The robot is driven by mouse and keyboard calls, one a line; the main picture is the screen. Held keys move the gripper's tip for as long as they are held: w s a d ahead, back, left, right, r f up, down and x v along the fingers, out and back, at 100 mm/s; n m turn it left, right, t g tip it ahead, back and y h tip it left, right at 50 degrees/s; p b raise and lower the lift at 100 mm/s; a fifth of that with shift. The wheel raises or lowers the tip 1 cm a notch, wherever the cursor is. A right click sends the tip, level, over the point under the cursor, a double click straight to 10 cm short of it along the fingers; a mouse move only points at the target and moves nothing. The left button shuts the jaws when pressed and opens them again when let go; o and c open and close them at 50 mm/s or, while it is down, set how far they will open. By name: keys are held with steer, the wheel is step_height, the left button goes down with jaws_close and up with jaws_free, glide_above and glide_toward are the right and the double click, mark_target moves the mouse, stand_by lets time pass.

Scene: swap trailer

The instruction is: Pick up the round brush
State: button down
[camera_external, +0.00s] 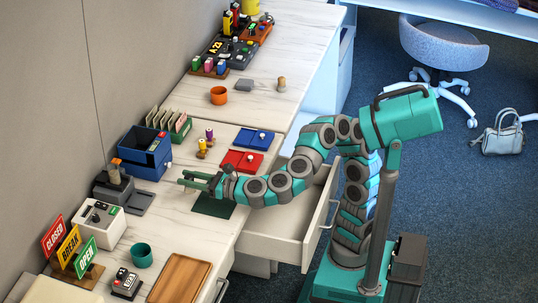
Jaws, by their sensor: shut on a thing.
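My gripper (184,179) reaches left over the counter, above the dark green mat (212,206). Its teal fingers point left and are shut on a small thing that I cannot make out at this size. I cannot clearly identify the round brush. A small wooden knob-like piece (281,84) stands farther back on the counter, beside a grey block (244,85), well away from my gripper.
Left of my gripper are a grey device with an upright handle (115,178) and a blue box (146,153). Red (241,162) and blue (254,138) pads lie behind my arm. An open drawer (290,222) juts out below it. A teal cup (140,256) stands in front.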

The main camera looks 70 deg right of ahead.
steer(key=s+d, duration=0.2)
steer(key=s, duration=0.2)
steer(key=s+d+r, duration=0.1)
steer(key=s+d, duration=0.1)
steer(key=s, duration=0.2)
steer(key=s+d, duration=0.2)
steer(key=s, duration=0.2)
steer(key=shift+s+d+r, duration=0.1)
steer(key=shift+r, duration=0.05)
steer(key=shift+s+d, duration=0.3)
steer(key=shift+s, duration=0.05)
steer(key=shift+w+d, duration=0.2)
steer(key=shift+w, duration=0.2)
steer(key=w+d+r+y, duration=0.1)
steer(key=w+d+r, duration=0.2)
steer(key=w+d, duration=0.35)
steer(key=w+d+r, duration=0.2)
steer(key=w+d, duration=0.2)
steer(key=w, duration=0.6)
steer(key=w+d+r, duration=0.3)
steer(key=d+r, duration=0.1)
steer(key=d, duration=0.4)
steer(key=w+d+r+h, duration=0.1)
steer(key=w+d+r, duration=0.2)
steer(key=d, duration=0.6)
step_height(320, 180, up, 2)
steer(key=shift+w, duration=0.1)
